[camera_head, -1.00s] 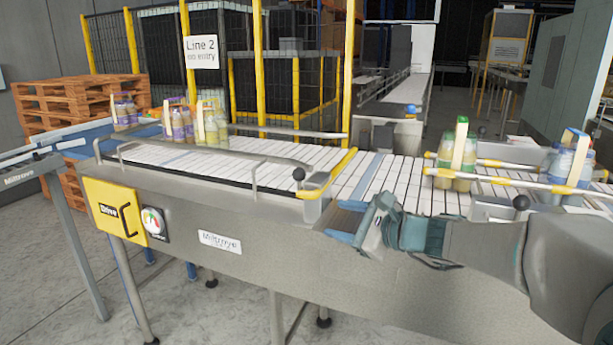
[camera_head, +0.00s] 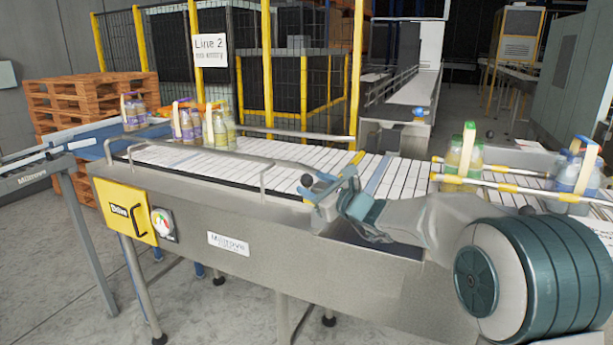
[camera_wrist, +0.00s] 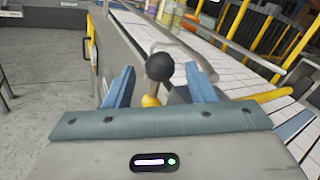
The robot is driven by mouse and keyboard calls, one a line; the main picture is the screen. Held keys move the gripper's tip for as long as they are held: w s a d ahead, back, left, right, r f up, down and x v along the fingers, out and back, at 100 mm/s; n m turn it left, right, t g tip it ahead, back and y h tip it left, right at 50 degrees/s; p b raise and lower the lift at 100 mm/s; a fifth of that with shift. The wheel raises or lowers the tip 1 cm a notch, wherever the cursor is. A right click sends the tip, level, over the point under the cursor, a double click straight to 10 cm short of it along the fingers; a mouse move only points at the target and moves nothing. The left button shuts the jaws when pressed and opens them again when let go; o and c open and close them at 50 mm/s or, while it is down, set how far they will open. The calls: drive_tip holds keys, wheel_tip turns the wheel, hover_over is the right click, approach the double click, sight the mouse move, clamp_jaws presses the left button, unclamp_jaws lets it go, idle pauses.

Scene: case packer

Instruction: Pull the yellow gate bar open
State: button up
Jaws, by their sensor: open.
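The yellow gate bar (camera_head: 357,158) lies across the white slatted conveyor, and my gripper hides much of it in the head view. Its black ball knob (camera_head: 307,180) stands at the conveyor's near edge. In the wrist view the knob (camera_wrist: 160,67) appears between my two blue fingers, with a yellow stem below it and the yellow bar (camera_wrist: 272,95) running off to the right. My gripper (camera_head: 326,188) is open at the near end of the bar. The fingers (camera_wrist: 160,85) show a gap on both sides of the knob; I cannot tell whether either touches.
Bottle packs stand on the belt at the left (camera_head: 221,130) and right (camera_head: 462,160). A metal guide rail (camera_head: 225,153) runs left of the gate. A yellow Drive box (camera_head: 125,210) is on the conveyor's front side. Yellow-tipped rails (camera_head: 500,183) cross the right side.

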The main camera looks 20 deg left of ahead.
drive_tip(key=shift+p+x, duration=0.35)
drive_tip(key=shift+x, duration=1.3)
